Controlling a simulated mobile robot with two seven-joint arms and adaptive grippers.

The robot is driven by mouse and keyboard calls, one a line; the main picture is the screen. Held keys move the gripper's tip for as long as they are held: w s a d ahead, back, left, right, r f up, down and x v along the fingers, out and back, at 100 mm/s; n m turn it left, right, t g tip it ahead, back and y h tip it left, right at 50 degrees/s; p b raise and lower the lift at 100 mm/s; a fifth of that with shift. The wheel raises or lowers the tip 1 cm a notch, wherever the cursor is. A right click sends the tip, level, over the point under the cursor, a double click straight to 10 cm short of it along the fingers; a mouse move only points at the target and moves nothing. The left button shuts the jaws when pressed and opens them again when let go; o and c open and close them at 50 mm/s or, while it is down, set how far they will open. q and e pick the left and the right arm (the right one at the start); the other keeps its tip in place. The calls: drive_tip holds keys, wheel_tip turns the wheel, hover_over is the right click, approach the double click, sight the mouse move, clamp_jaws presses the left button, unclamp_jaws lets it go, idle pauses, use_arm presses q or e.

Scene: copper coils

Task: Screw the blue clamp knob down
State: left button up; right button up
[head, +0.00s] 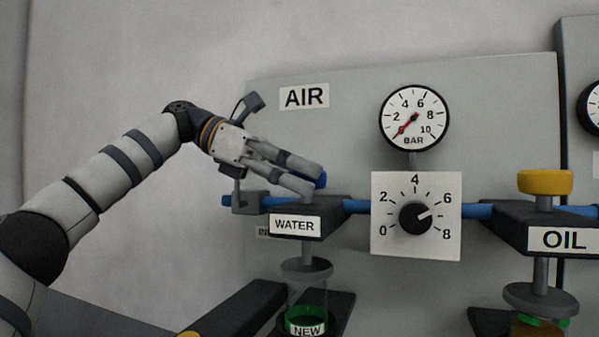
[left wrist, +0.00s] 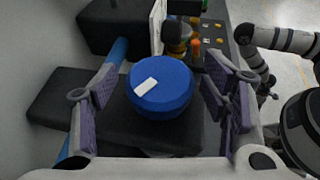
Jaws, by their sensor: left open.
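The blue clamp knob (left wrist: 160,90) is round, with a white mark on its top, and sits above a dark block in the left wrist view. In the head view only a bit of the knob (head: 321,180) shows behind my fingers, above the block labelled WATER (head: 295,225). My left gripper (head: 315,182) is open. In the left wrist view its purple-padded fingers (left wrist: 160,97) stand on either side of the knob, with a gap on each side. My right arm shows at the right of that view; its gripper is too small and dark to read.
A blue pipe (head: 356,206) runs behind the block to a dial plate (head: 386,244) at the right. A pressure gauge (head: 414,117) is above it. A yellow knob (head: 545,182) stands over the OIL block (head: 557,240). A cup labelled NEW (head: 306,328) is below WATER.

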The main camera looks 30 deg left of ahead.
use_arm(q)
drive_tip(key=v, duration=1.2)
drive_tip(key=shift+s+d+f, duration=0.1)
